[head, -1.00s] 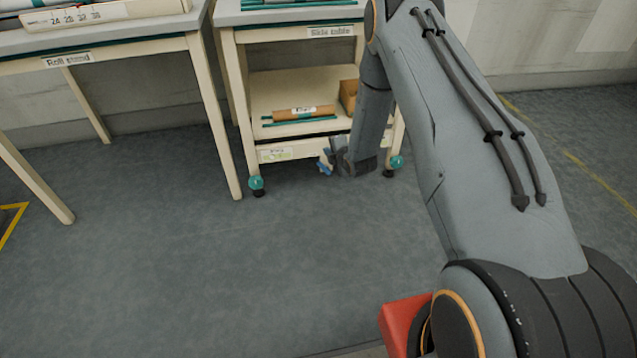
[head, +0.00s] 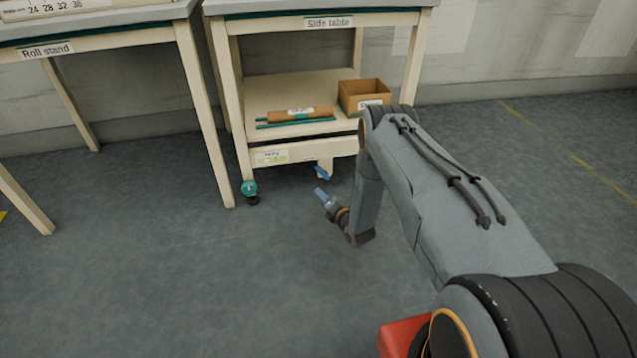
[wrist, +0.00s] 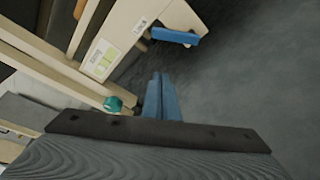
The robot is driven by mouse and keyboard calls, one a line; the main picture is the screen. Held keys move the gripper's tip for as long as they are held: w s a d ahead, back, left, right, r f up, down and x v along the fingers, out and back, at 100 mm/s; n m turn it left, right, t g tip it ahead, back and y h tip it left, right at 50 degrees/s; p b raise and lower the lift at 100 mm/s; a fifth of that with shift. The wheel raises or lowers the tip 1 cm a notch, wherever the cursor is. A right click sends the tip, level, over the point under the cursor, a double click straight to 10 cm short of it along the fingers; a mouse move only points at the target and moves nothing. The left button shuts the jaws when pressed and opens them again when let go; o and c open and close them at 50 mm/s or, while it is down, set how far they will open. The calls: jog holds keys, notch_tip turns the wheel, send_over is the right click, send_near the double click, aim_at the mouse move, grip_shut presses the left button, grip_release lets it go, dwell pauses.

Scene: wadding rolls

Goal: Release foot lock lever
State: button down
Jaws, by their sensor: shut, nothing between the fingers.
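The blue foot lock lever (head: 322,172) sticks out below the lower shelf of the side table (head: 255,110), under a cream bracket at the shelf's front. In the wrist view the lever (wrist: 175,37) is a blue bar at the upper middle, attached at its left end. My gripper (head: 320,191) is low over the floor, in front of and just below the lever. Its blue fingers are shut with nothing between them. In the wrist view the fingertips (wrist: 161,76) lie together, apart from the lever.
The shelf holds a brown roll (head: 300,114), teal rods and a cardboard box (head: 363,96). The roll stand (head: 205,120) is to the left. The floor in front is clear.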

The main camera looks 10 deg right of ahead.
aim_at(321, 170)
jog(key=b+x, duration=0.5)
jog(key=x, duration=0.5)
jog(key=d+r, duration=0.1)
jog(key=d+r+b, duration=0.1)
jog(key=d, duration=0.1)
jog(key=shift+d+r, duration=0.2)
